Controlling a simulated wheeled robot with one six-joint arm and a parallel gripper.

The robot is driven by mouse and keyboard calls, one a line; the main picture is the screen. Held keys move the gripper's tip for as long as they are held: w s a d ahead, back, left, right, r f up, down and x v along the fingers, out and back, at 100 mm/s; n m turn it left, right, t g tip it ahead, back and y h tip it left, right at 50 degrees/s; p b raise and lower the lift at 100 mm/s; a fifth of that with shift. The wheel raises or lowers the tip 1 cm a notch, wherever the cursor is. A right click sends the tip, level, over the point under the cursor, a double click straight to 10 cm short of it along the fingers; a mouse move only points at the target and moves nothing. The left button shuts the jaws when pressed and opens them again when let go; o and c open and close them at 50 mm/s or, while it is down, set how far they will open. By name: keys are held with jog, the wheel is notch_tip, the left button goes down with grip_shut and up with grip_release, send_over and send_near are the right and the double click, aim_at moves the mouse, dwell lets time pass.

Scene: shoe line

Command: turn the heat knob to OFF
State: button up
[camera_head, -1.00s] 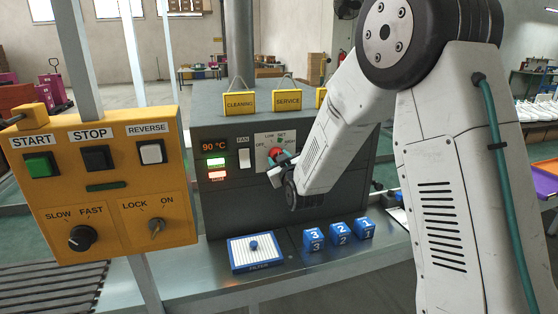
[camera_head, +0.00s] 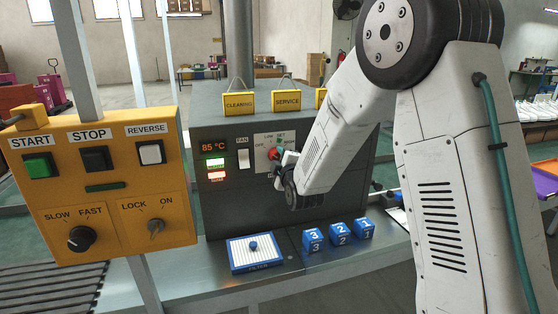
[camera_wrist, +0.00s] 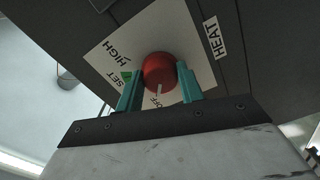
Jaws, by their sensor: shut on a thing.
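The red heat knob (camera_wrist: 158,68) sits on a white dial plate marked HIGH, SET and OFF, next to a HEAT label (camera_wrist: 210,38). Its white pointer line faces the OFF mark in the wrist view. My gripper (camera_wrist: 159,80) has one teal finger on each side of the knob and is shut on it. In the head view the knob (camera_head: 273,154) shows on the grey heater's front, partly hidden by my gripper (camera_head: 279,162). The display (camera_head: 214,147) on the heater reads 85 °C.
A white FAN switch (camera_head: 244,158) is left of the knob. Yellow CLEANING (camera_head: 239,104) and SERVICE (camera_head: 287,100) signs stand on top. Below are a filter tray (camera_head: 254,253) and numbered blue blocks (camera_head: 340,233). A yellow control panel (camera_head: 105,190) stands at left.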

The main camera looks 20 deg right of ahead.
jog(key=shift+n, duration=0.7)
jog(key=o, duration=1)
jog(key=s, duration=0.7)
jog(key=shift+s, duration=0.4)
